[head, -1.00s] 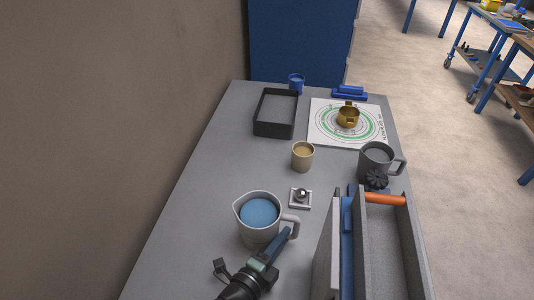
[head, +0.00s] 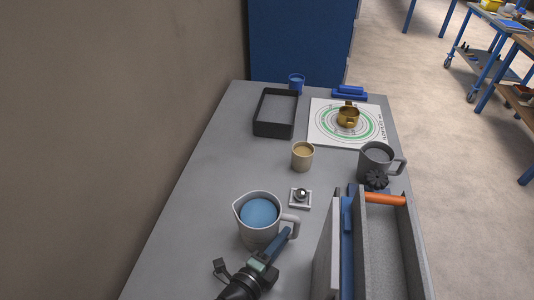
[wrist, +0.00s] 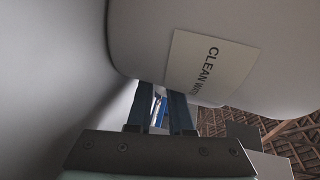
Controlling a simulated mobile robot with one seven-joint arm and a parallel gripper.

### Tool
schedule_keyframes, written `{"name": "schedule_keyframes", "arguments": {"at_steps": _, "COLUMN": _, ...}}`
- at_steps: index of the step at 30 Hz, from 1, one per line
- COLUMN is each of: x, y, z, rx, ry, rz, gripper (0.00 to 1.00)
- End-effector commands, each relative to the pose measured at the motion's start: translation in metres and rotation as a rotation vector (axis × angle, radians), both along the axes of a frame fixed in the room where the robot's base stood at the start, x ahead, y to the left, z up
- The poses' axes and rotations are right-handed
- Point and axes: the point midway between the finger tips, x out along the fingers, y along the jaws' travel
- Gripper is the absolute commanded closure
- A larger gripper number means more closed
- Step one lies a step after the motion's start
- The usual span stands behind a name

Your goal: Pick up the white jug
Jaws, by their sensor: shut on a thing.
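The white jug (head: 262,238) stands upright at the near left of the bench, with blue liquid inside and its spout to the left. Its handle (head: 292,220) points right. My gripper (head: 286,236) is at the handle and shut on it. In the wrist view, the jug's pale wall (wrist: 150,38) fills the top, with a label (wrist: 210,65) reading "CLEAN" and a partly cut-off word. My gripper's two fingers (wrist: 164,98) reach up close beneath the jug there. The grip on the handle itself is mostly hidden.
A grey tray (head: 411,249) with an orange bar stands close on the right. Beyond the jug are a small knobbed plate (head: 300,204), a tan cup (head: 302,157), a grey mug (head: 375,160), a black tray (head: 274,130) and a brass pot (head: 347,119). The bench's left side is clear.

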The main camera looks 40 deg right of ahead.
Motion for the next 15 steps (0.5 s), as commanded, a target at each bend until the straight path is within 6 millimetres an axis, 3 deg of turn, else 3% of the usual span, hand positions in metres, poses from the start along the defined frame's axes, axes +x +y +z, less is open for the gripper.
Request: {"name": "schedule_keyframes", "arguments": {"at_steps": 15, "x": 0.0, "y": -0.0004, "z": 0.0072, "rx": -0.003, "ry": -0.003, "rz": -0.002, "gripper": 1.0}}
